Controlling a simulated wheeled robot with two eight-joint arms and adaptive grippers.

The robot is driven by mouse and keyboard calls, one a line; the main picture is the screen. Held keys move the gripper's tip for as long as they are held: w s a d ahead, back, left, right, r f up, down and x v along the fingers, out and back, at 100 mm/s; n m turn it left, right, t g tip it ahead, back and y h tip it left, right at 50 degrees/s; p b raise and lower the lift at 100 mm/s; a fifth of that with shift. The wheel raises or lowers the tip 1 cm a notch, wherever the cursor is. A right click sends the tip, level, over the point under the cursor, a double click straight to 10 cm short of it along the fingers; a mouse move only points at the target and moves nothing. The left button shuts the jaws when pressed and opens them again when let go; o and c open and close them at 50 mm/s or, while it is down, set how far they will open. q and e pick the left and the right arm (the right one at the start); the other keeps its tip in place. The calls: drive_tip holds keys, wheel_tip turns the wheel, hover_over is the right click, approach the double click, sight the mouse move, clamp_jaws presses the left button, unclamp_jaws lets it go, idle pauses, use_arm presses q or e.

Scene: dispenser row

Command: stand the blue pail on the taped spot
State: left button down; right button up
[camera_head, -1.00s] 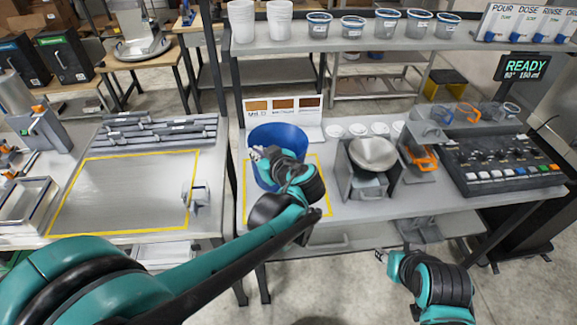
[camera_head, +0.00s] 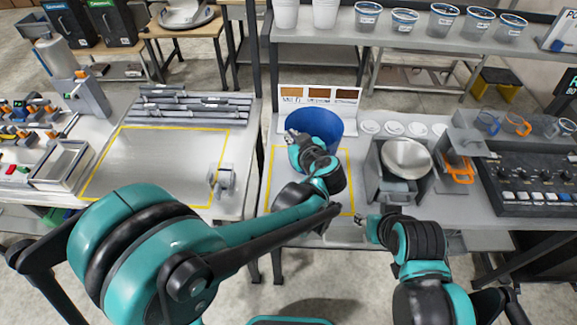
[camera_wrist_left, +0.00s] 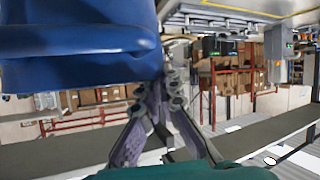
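The blue pail (camera_head: 325,124) is upright at the back of the small yellow-taped area (camera_head: 352,190) on the right bench, partly overlapping the sample card behind it. I cannot tell whether its base touches the bench. My left gripper (camera_head: 293,138) is at the pail's near left rim and seems shut on its wall; the pail (camera_wrist_left: 80,45) fills the upper left of the left wrist view beside the fingers (camera_wrist_left: 160,90). A larger yellow-taped rectangle (camera_head: 160,160) lies empty on the left bench. My right gripper (camera_head: 361,222) is low before the right bench, too small to read.
A dispenser with a metal bowl (camera_head: 405,158) stands right of the pail, then a control panel (camera_head: 530,185). The sample card (camera_head: 320,97) is behind. Rods (camera_head: 190,105) lie behind the left tape, and a small bracket (camera_head: 222,180) stands at its right edge. A dark post separates the benches.

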use_arm(q)
wheel_tip(320, 180, down, 8)
drive_tip(key=b, duration=0.2)
drive_tip(key=shift+f, duration=0.2)
drive_tip(key=c, duration=1.7)
unclamp_jaws()
drive_tip(key=shift+r, duration=0.1)
